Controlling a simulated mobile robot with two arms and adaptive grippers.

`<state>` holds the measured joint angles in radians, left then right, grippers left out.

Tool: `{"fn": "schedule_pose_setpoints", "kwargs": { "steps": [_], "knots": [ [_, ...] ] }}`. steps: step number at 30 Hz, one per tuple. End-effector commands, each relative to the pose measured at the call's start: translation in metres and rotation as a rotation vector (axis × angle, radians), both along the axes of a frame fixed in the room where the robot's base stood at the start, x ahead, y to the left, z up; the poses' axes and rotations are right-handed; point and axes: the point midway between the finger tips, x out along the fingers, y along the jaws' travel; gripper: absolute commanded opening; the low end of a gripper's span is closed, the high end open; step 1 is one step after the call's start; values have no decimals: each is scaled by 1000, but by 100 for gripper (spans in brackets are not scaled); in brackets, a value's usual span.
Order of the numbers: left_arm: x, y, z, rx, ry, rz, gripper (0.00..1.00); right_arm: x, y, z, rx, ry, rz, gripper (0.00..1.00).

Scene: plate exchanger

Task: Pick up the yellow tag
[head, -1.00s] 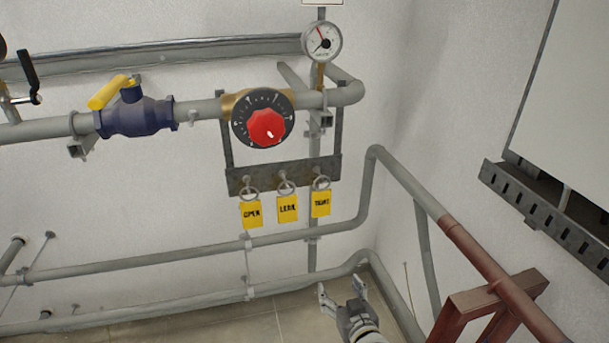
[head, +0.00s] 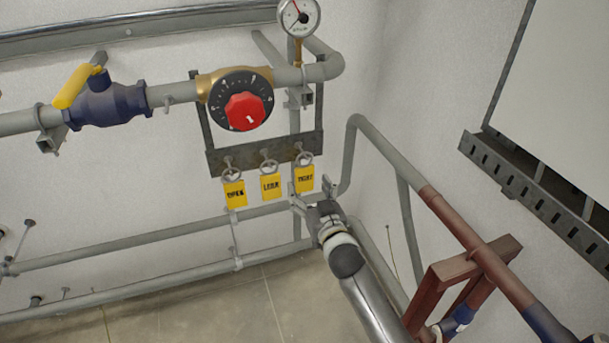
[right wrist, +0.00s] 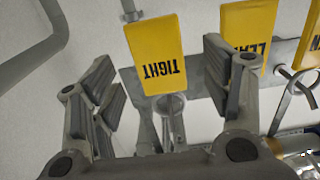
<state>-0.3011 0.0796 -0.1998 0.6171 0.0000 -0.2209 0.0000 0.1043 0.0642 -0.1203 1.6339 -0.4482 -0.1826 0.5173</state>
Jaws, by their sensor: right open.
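Three yellow tags hang by rings from a dark metal bar (head: 225,160): OPEN (head: 234,194), LEAK (head: 270,187) and TIGHT (head: 305,178). My right gripper (head: 304,192) is open, at the lower part of the TIGHT tag in the head view. In the right wrist view, the TIGHT tag (right wrist: 155,50) appears upside down in the gap between the open fingers (right wrist: 165,80), and no finger visibly grips it. The LEAK tag (right wrist: 250,28) shows just right of the right finger, partly hidden by it. My left gripper is not in view.
A red dial knob (head: 245,111) and a blue valve with a yellow handle (head: 105,100) sit on the pipe above. A pressure gauge (head: 299,17) stands above the bar. Grey pipes run behind and below the tags. A red-brown frame (head: 455,270) stands at right.

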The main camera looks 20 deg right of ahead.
Motion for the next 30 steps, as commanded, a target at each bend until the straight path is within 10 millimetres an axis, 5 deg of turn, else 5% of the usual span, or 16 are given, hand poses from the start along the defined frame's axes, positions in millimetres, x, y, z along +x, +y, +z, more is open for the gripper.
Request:
{"fn": "schedule_pose_setpoints", "kwargs": {
  "steps": [10, 21, 30],
  "knots": [
    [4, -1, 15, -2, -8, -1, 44, 39, 0, 2, 1, 0, -1, 71],
    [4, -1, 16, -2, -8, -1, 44, 45, 0, 1, 1, 1, 0, 71],
    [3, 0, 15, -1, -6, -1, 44, 44, 0, 1, 1, 1, 0, 33]
  ]
}}
